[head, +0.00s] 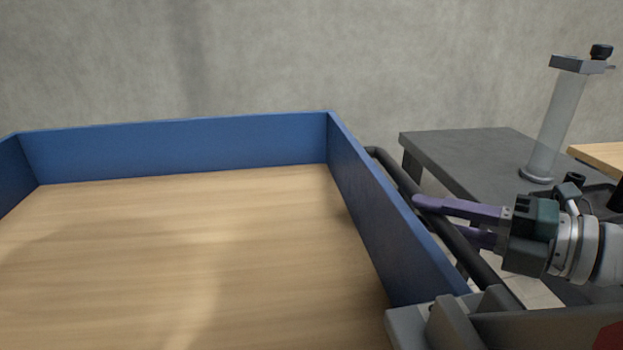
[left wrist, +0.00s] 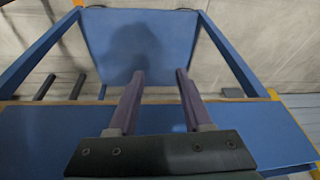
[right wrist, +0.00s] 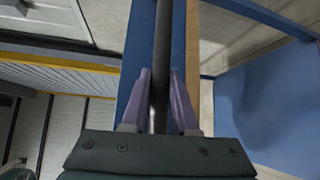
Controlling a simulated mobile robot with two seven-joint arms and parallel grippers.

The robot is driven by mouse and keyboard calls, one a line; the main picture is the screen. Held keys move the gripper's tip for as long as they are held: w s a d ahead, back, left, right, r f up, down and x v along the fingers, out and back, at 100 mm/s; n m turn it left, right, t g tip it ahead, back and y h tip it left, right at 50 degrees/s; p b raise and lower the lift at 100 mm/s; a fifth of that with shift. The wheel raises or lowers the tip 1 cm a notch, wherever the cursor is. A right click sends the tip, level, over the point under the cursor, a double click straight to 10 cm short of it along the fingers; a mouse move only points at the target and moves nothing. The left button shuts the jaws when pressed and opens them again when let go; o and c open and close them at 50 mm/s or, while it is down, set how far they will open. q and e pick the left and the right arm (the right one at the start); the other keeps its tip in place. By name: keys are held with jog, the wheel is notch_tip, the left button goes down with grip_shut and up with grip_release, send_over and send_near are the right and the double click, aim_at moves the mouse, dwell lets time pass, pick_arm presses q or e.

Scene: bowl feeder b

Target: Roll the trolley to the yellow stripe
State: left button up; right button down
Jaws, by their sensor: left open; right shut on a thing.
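The trolley (head: 336,130) shows as a blue-walled tray with a wood-coloured bottom. A black handle bar (head: 384,164) runs along its right side. My right gripper (head: 438,214) is at this bar, and in the right wrist view the bar (right wrist: 161,40) passes between its shut fingers. My left gripper (left wrist: 160,73) is open and empty over blue parts of the trolley (left wrist: 60,130); it is outside the head view. A yellow line (right wrist: 60,90) shows in the right wrist view; I cannot tell whether it is the stripe.
A dark grey table (head: 465,150) stands to the right of the trolley. A clear cylinder (head: 556,125) with a dark top stands on it. A wooden surface (head: 603,155) shows at the right edge. A grey wall (head: 300,60) fills the back.

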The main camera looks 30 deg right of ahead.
jog(key=c, duration=0.7)
grip_release()
notch_tip(320, 180, up, 20)
jog(key=p, duration=1)
jog(key=shift+r, duration=0.1)
